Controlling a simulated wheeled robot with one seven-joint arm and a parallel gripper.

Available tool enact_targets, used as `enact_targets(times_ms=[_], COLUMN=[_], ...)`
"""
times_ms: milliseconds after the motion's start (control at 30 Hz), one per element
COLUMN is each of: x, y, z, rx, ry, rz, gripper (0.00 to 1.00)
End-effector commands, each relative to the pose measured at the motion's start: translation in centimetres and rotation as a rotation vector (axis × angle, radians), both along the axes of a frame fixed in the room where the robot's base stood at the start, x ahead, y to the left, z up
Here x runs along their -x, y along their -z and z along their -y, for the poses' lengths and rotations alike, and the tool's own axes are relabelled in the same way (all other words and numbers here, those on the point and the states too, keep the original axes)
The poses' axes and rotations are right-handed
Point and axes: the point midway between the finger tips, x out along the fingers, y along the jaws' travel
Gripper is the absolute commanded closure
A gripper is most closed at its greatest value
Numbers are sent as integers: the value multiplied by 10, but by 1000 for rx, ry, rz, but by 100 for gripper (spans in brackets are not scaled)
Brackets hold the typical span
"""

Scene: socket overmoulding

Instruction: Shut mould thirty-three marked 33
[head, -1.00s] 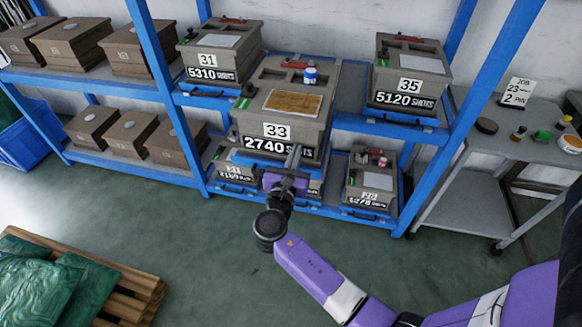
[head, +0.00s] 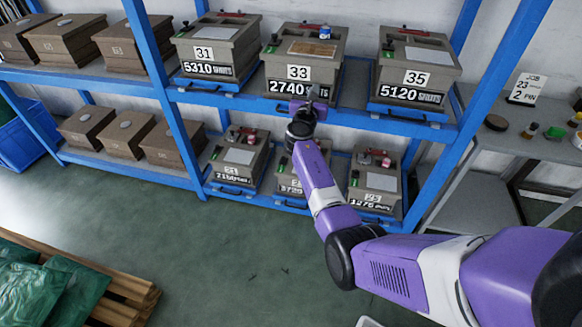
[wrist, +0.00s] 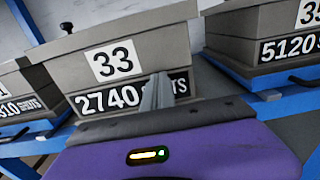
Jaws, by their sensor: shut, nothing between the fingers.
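Mould thirty-three (head: 272,67) is a grey-brown box on the upper shelf, between moulds 31 and 35. Its front carries a white 33 plate and a black 2740 shots plate, and a tan panel shows on its top. A small blue-and-white jar (head: 325,32) stands on it. The mould also shows in the wrist view (wrist: 170,50), close ahead. My gripper (head: 310,92) is shut and empty at the mould's front. In the wrist view its fingers (wrist: 156,90) cover part of the shots plate. I cannot tell whether they touch the mould.
Mould 31 (head: 215,47) stands left and mould 35 (head: 416,58) right on the same shelf. Several smaller moulds sit on the lower shelf. A blue rack post (head: 160,80) stands left of mould 31. A grey side table (head: 530,150) is at right.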

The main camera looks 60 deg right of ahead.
Motion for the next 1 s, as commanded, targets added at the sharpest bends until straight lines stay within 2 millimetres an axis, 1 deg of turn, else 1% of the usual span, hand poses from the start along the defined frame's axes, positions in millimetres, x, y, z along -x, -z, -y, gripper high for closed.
enact_targets(times_ms=[33,200,400,633,1000], x=[-3,-13,-21,-25,-25], y=[5,4,2,0,-3], z=[11,38,58,66,68], rx=[0,0,1,0,1], ry=[3,3,0,-2,-3], rz=[2,2,0,0,3], gripper=[100,100,100,100,100])
